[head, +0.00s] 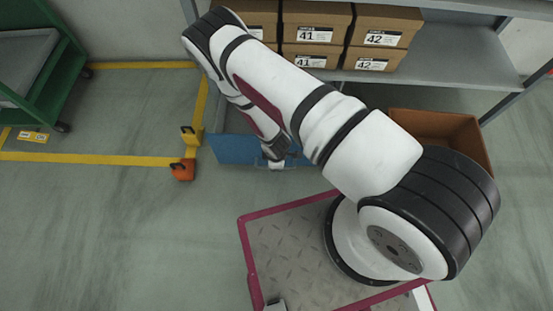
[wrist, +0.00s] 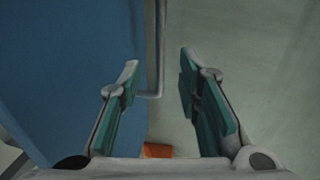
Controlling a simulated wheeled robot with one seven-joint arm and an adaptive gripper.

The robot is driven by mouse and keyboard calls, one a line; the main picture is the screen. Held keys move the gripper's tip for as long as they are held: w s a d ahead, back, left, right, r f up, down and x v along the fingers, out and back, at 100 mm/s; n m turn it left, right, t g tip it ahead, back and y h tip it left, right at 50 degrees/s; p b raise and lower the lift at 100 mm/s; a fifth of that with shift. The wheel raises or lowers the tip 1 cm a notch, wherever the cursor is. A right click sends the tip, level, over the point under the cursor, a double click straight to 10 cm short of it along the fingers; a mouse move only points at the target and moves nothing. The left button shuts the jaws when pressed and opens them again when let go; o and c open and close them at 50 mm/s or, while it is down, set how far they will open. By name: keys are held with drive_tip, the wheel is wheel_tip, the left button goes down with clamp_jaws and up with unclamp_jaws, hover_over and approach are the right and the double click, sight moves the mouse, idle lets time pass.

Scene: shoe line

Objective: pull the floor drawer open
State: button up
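The blue floor drawer (head: 232,149) is low under the shelf in the head view, partly hidden behind my arm. In the wrist view its blue front (wrist: 70,70) fills the left side. A thin grey bar handle (wrist: 161,25) runs along that front and bends back toward it at its lower end. My gripper (wrist: 158,62) is open, with one teal-padded finger on each side of the handle's line. I see a gap between the bar and each finger. In the head view my gripper (head: 276,154) is at the drawer, and its fingertips are hard to make out.
Shoe boxes (head: 315,35) stand on the grey shelf (head: 450,62) above. A brown bin (head: 440,128) is on the right. An orange object (head: 183,170) stands by the yellow floor line (head: 90,158), left of the drawer. A green cart (head: 55,80) is far left.

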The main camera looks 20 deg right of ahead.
drive_tip(key=shift+s+a+r, duration=0.1)
drive_tip(key=shift+s+r, duration=0.1)
drive_tip(key=shift+r, duration=0.9)
drive_tip(key=shift+s+a+r, duration=0.1)
drive_tip(key=shift+s+r, duration=0.1)
drive_tip(key=shift+r, duration=0.9)
